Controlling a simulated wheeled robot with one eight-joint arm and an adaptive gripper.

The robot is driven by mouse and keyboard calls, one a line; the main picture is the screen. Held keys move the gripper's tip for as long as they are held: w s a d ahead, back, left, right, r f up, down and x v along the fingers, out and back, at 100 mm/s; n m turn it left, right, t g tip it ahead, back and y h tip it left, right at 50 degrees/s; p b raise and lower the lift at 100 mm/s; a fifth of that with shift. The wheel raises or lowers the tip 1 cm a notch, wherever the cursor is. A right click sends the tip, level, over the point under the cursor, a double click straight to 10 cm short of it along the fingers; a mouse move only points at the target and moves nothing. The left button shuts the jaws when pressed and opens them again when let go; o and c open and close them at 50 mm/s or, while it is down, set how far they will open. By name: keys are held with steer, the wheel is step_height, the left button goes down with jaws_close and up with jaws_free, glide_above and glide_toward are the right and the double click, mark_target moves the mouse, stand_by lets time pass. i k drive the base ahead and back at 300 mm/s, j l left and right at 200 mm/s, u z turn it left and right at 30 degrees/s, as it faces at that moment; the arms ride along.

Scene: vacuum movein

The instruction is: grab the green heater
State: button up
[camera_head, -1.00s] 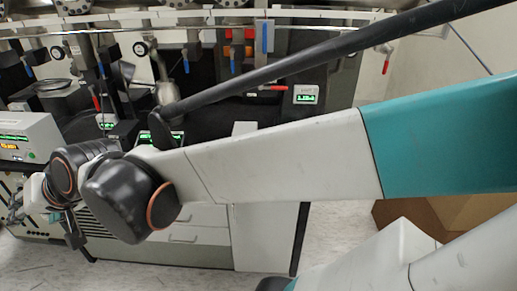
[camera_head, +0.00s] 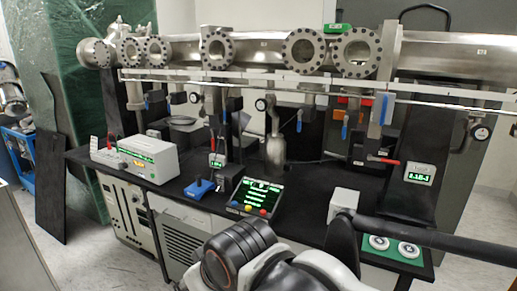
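A green board with two round white discs (camera_head: 420,264) lies at the front right of the black bench, partly behind my arm. A small green block (camera_head: 337,28) sits on top of the steel tube at the back. I cannot tell for certain which of these is the heater. My gripper's fingers do not show, and nothing is seen held.
A control box with a lit screen (camera_head: 257,196), a blue-based device (camera_head: 200,188), a grey cube (camera_head: 344,203) and a white instrument (camera_head: 135,158) stand on the bench. Flanged steel tube (camera_head: 260,50) and hanging valves span above. Floor shows at the left.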

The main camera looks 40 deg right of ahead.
mark_target(338, 27)
steer(key=z, duration=1.75)
